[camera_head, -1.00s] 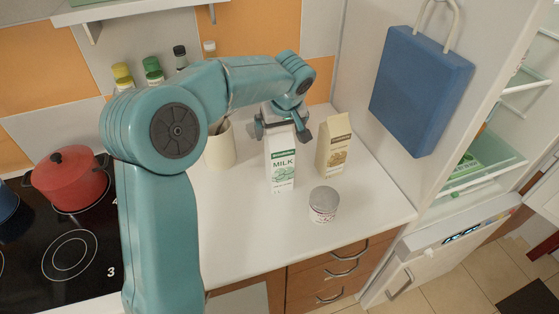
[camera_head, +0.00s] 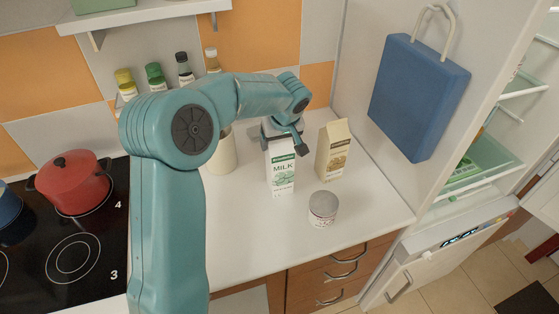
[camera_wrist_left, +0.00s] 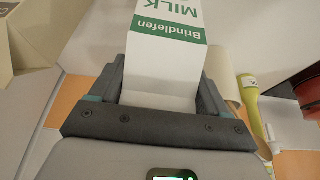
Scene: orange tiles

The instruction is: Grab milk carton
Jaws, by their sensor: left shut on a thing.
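The milk carton (camera_head: 281,172), white with green print, stands upright on the white counter in the head view. My left gripper (camera_head: 281,136) is at its top from behind and above, shut on the carton. In the left wrist view the carton (camera_wrist_left: 166,65) sits between the two fingers of the left gripper (camera_wrist_left: 158,88), its printed face upside down. Whether the carton's base touches the counter is hard to tell. My right gripper is not in view.
A beige carton (camera_head: 333,152) stands close right of the milk. A small can (camera_head: 322,209) is in front. A cream utensil holder (camera_head: 223,155) is behind my arm. A red pot (camera_head: 72,183) sits on the stove. The fridge (camera_head: 455,240) stands open at right.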

